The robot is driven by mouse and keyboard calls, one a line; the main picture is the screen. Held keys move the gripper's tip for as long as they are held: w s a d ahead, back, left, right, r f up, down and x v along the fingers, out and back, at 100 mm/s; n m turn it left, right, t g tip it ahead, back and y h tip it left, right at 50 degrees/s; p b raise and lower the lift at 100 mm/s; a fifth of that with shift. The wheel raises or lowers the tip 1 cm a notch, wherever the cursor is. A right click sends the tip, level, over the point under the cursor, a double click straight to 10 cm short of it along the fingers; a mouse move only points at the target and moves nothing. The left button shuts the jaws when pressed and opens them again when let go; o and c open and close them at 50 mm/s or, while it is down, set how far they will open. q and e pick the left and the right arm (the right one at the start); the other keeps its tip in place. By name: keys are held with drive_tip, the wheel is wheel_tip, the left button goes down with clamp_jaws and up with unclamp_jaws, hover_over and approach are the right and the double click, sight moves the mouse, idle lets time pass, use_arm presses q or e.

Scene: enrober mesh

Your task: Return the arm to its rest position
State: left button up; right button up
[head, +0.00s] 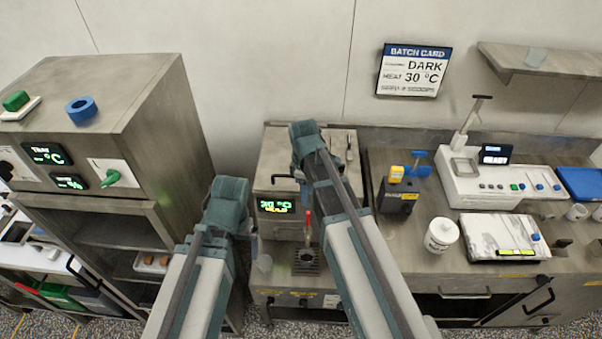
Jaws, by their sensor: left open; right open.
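My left arm (203,285) reaches up from the bottom edge, left of centre, and ends in view at a teal joint (228,190) in front of the steel cabinet. My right arm (362,265) reaches up from the bottom centre, further forward, with its teal joint (306,138) over the steel unit with the green display (273,206). No fingers of either gripper can be made out; both are hidden or out of the frame. I see nothing held by either arm.
A steel cabinet (135,85) stands close on the left. On the right counter are a white tub (441,236), a black box with a yellow cap (398,196) and a white machine (492,183). A shelf (550,62) juts out upper right.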

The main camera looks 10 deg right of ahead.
drive_tip(key=s+a+f+m+b, duration=0.4)
drive_tip(key=s+a+f+b, duration=0.1)
drive_tip(key=s, duration=0.2)
drive_tip(key=s+a+f+m+b, duration=0.4)
drive_tip(key=s+a+b, duration=0.1)
drive_tip(key=s, duration=0.2)
drive_tip(key=shift+s+f+m+h, duration=0.3)
drive_tip(key=shift+f+m, duration=0.1)
drive_tip(key=shift+w+d+r, duration=0.1)
